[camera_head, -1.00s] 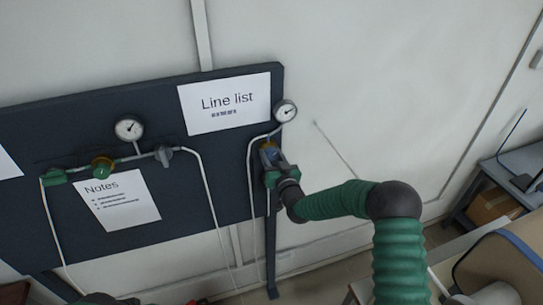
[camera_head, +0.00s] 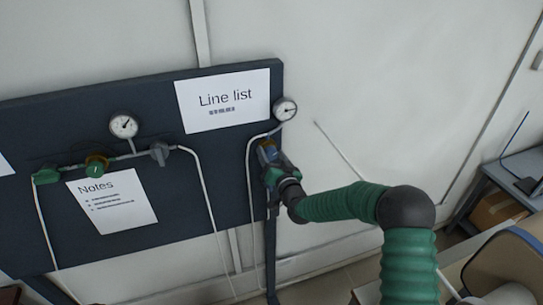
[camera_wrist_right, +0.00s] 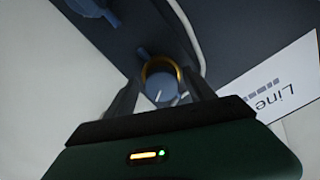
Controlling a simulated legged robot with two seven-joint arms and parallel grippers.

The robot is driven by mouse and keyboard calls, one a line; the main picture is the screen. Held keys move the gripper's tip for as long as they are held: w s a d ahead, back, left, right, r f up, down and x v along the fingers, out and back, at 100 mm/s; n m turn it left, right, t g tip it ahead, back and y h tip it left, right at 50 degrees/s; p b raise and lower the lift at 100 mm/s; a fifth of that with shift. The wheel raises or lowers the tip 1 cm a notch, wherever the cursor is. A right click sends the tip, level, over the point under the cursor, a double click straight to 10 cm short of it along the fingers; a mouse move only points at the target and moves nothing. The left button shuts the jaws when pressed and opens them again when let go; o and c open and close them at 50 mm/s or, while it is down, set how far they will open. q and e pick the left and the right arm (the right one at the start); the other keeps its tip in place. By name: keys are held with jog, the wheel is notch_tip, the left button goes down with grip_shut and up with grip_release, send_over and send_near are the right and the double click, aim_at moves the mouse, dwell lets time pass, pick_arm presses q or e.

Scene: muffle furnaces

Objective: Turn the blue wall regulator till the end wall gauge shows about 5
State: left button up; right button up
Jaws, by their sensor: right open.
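The blue wall regulator (camera_head: 268,151) sits at the right end of the dark panel, partly hidden behind my right gripper (camera_head: 272,164). In the right wrist view the blue knob (camera_wrist_right: 162,84) with a white mark and a brass ring behind it lies between the two open fingers of my right gripper (camera_wrist_right: 163,98). I cannot tell whether the fingers touch the knob. The end wall gauge (camera_head: 285,109) is a small round white dial above the regulator; its numbers are too small to read. My left gripper is not in view.
Another gauge (camera_head: 124,125) stands over a pipe with a green valve (camera_head: 46,177), a brass-and-green regulator (camera_head: 95,166) and a grey valve (camera_head: 159,153). Papers are fixed to the dark panel (camera_head: 150,90). A shelf with a box (camera_head: 496,210) stands at the right.

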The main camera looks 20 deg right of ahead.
aim_at(273, 158)
jog(key=s+b, duration=0.2)
jog(key=s, duration=0.1)
jog(key=s+b, duration=0.1)
jog(key=s, duration=0.1)
jog(key=shift+d+f, duration=0.15)
jog(key=shift+f, duration=0.25)
jog(key=s+b, duration=0.3)
jog(key=s, duration=0.8)
jog(key=shift+s+d+r+b, duration=0.15)
jog(key=shift+s+r+b, duration=0.15)
jog(key=shift+s+r, duration=0.1)
jog(key=shift+f, duration=0.1)
